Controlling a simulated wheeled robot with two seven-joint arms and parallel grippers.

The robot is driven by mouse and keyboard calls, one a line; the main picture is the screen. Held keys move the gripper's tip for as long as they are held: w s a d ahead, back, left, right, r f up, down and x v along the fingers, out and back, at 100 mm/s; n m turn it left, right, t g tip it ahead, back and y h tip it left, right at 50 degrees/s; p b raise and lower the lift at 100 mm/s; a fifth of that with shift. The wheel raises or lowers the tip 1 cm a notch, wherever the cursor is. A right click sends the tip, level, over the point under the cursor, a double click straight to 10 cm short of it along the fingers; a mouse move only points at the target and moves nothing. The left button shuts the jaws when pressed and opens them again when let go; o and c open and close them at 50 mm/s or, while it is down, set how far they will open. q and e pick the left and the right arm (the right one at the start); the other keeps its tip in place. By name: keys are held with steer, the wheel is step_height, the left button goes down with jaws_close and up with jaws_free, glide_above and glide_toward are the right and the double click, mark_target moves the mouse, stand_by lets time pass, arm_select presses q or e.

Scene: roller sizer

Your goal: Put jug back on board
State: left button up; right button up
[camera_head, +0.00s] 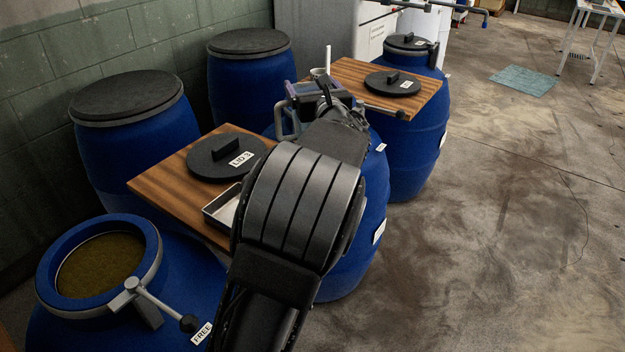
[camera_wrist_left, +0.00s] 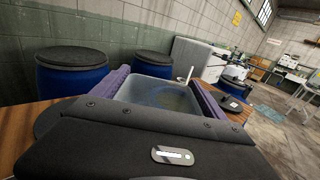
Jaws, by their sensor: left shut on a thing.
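My left gripper (camera_head: 318,92) is shut on a pale grey-blue jug, above a blue barrel between two wooden boards. The jug (camera_wrist_left: 138,86) fills the space between the two purple fingers in the left wrist view, and murky liquid shows inside it. In the head view, my arm hides most of the jug. The near board (camera_head: 172,178) carries a black lid labelled LID 3 (camera_head: 226,157) and a shallow tray (camera_head: 221,209). The far board (camera_head: 352,72) carries another black lid (camera_head: 392,83). I cannot tell which board is meant. My right gripper is not in view.
An open blue barrel labelled FREE (camera_head: 104,262) with a clamp lever stands at front left. Lidded blue barrels (camera_head: 134,130) stand along the wall. The floor at right (camera_head: 490,210) is largely clear.

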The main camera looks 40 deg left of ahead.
arm_select(q)
steer(key=f, duration=0.2)
steer(key=w+f, duration=0.1)
steer(key=a+f, duration=0.1)
steer(key=f, duration=0.1)
steer(key=shift+w+f+b, duration=0.2)
steer(key=shift+f+b, duration=0.15)
steer(key=shift+w+f+m, duration=0.15)
steer(key=shift+f+m, duration=0.15)
steer(key=shift+m+t+h, duration=0.3)
steer(key=shift+t+h, duration=0.2)
steer(key=shift+t, duration=0.1)
step_height(320, 180, up, 5)
steer(key=shift+f+b, duration=0.1)
steer(key=shift+b, duration=0.4)
steer(key=shift+f, duration=3.1)
